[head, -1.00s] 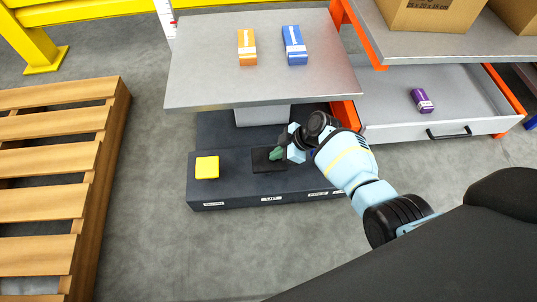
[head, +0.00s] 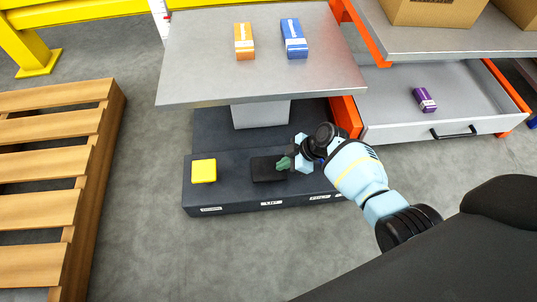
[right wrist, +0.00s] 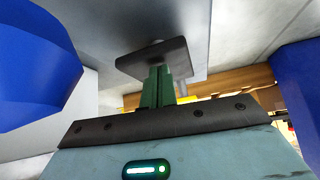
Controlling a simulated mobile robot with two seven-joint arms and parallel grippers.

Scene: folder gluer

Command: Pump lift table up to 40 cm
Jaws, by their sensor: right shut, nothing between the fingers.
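The lift table has a grey metal top (head: 265,80) on a pale column (head: 261,114) above a dark base. My left gripper is not in view.
An orange box (head: 244,41) and a blue box (head: 294,38) lie on the table top. A white scale (head: 160,20) stands behind its left corner. A wooden pallet (head: 50,205) is at left. An open drawer (head: 400,118) with a purple box (head: 424,100) is at right.

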